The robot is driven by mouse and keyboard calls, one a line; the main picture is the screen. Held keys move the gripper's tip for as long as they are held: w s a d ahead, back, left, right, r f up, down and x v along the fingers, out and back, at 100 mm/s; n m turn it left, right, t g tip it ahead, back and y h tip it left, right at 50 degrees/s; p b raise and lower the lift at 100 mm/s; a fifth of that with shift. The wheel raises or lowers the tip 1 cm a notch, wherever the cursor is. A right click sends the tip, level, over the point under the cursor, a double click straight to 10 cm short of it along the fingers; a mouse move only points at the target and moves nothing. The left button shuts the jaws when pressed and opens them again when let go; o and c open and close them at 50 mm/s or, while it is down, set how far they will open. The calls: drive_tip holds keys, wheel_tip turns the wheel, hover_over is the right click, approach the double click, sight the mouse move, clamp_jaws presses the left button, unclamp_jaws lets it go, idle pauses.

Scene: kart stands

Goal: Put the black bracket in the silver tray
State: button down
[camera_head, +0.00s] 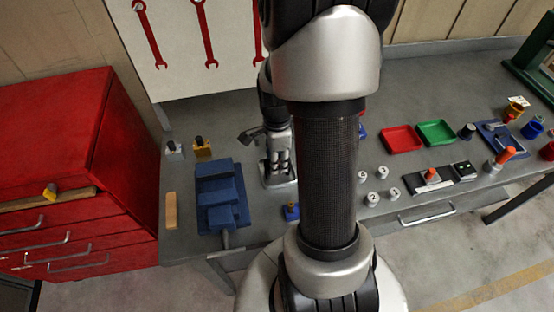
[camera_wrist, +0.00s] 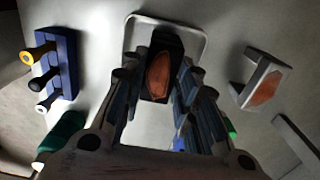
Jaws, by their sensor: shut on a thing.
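The black bracket (camera_wrist: 158,50) with an orange oval face sits between the fingers of my gripper (camera_wrist: 159,76) in the wrist view. My gripper is shut on it. The silver tray (camera_wrist: 137,35), shallow with a raised rim, lies directly behind and below the bracket there. In the head view my gripper (camera_head: 278,158) points down over the silver tray (camera_head: 280,186). The bracket cannot be made out there, and my arm hides much of the bench's middle. I cannot tell whether the bracket touches the tray floor.
A grey bracket (camera_wrist: 250,85) with an orange face stands right of the tray. A blue rack (camera_wrist: 67,65) with knobs stands left. In the head view a blue vise (camera_head: 220,195) is left; red (camera_head: 401,139) and green (camera_head: 435,132) trays are right.

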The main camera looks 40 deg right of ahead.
drive_tip(key=shift+f, duration=0.15)
drive_tip(key=c, duration=1.2)
unclamp_jaws()
drive_tip(key=shift+c, duration=0.2)
